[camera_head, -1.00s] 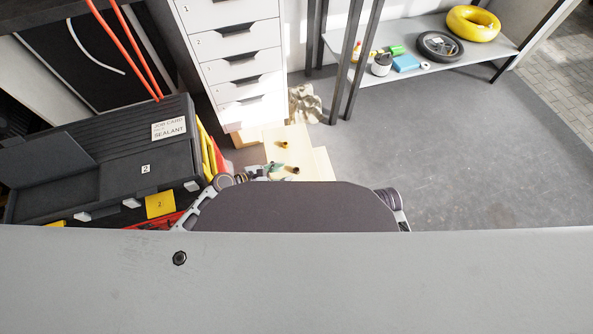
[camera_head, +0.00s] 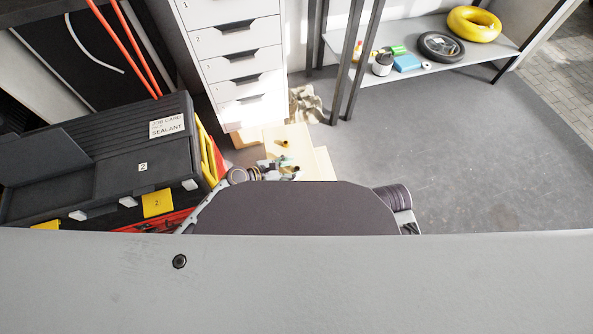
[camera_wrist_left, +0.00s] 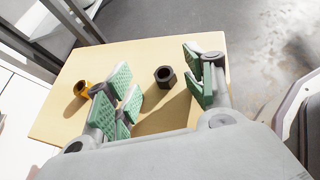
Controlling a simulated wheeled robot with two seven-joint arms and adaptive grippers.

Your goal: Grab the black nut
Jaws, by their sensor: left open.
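The black nut (camera_wrist_left: 165,76) stands on a light wooden surface in the left wrist view, with its dark hole showing. My left gripper (camera_wrist_left: 163,88) is open, with green ribbed pads on either side of the line to the nut. The nut lies between and slightly beyond the pads, and I see no contact. In the head view my left gripper (camera_head: 280,166) is over the wooden surface (camera_head: 318,160), and the nut is hard to make out there. A yellow-brown nut (camera_wrist_left: 81,89) stands outside the left finger; it also shows in the head view (camera_head: 283,142). My right gripper is not visible.
A white drawer cabinet (camera_head: 232,60) stands behind the wooden surface. A dark toolbox (camera_head: 100,165) is at the left. A grey shelf (camera_head: 460,58) at the back right holds a yellow ring, a wheel and small items. Grey floor is clear at the right.

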